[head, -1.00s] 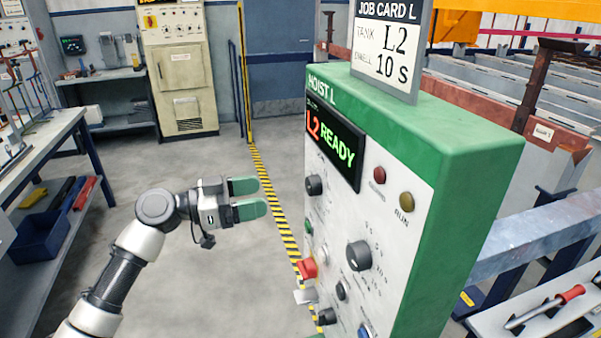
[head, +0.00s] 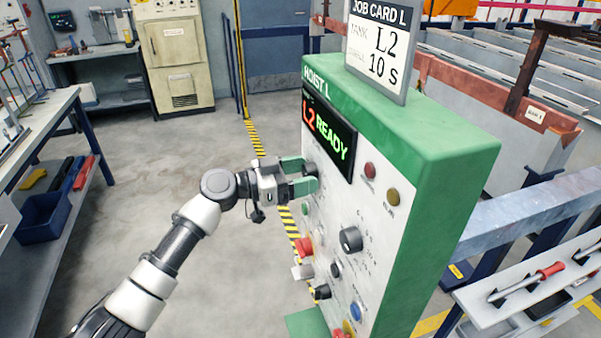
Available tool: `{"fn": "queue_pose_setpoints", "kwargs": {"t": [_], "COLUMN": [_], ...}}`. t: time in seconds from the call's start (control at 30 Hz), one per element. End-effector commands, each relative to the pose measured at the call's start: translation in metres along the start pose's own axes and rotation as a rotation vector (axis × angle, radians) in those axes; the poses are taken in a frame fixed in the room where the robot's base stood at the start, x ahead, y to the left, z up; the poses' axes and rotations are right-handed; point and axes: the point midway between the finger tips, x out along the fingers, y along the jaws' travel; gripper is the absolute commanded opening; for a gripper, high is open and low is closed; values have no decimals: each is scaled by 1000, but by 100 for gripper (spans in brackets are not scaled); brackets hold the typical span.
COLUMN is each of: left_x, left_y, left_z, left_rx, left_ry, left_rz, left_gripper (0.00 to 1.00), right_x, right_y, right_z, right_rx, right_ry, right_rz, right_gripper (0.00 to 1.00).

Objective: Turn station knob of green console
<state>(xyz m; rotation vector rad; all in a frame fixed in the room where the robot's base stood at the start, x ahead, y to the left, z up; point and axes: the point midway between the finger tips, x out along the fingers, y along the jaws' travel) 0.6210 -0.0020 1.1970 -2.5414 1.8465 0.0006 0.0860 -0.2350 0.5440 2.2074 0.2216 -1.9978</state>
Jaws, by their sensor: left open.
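The green console (head: 440,145) stands upright at the centre, with a white front panel and a display reading "L2 READY". My left gripper (head: 307,175) is at the upper left of the panel, open. Its two green fingertips are one above the other, at the black upper-left knob (head: 311,169). The knob is partly hidden between them; I cannot tell whether they touch it. A larger black knob (head: 350,239) with scale marks sits lower on the panel. My right gripper is not in view.
A red button (head: 304,247) and other small controls lie below the left gripper. A job card (head: 378,45) reading "L2, 10 S" stands on the console. A tool shelf (head: 520,300) is at right. Open floor lies to the left.

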Motion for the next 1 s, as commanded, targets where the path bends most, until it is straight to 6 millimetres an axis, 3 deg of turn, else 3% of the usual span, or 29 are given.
{"fn": "queue_pose_setpoints", "kwargs": {"t": [0.03,0.33,0.67,1.0], "left_x": [0,0,-1,0], "left_y": [0,0,0,0], "left_z": [0,0,1,2], "left_rx": [0,0,-53,-298], "left_ry": [0,0,2,2], "left_rz": [0,0,-1,-1], "left_gripper": [64,19,19,19], "right_x": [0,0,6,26], "right_y": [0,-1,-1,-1], "right_z": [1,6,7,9], "right_rx": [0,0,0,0], "right_ry": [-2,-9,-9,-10], "right_rz": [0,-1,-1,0], "right_gripper": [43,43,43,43]}}
